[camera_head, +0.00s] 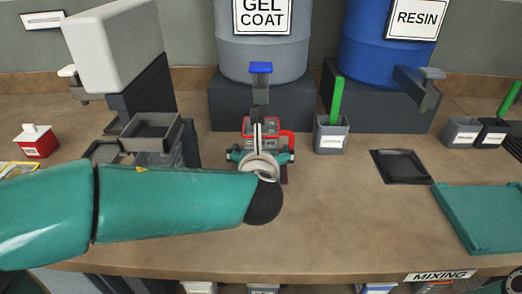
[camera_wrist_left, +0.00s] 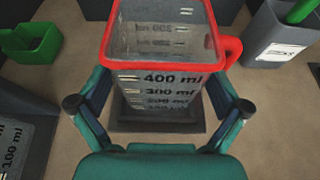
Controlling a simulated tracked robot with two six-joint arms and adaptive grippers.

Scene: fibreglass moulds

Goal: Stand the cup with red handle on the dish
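The cup with the red handle (camera_head: 268,128) is a clear measuring cup with a red rim, upright below the gel coat tap. In the left wrist view the cup (camera_wrist_left: 160,90) shows ml marks and its red handle at the right. A dark square base (camera_wrist_left: 160,145) shows under and around the cup's foot there. My left gripper (camera_head: 262,157) is at the near side of the cup, one finger at each side. I cannot tell whether the fingers press on it. A flat black square dish (camera_head: 400,167) lies empty on the bench to the right. My right gripper is not in view.
A grey pot with a green stick (camera_head: 332,133) stands right of the cup. A teal tray (camera_head: 485,215) lies at the right. Grey bins (camera_head: 150,132) and a red container (camera_head: 37,142) are at the left.

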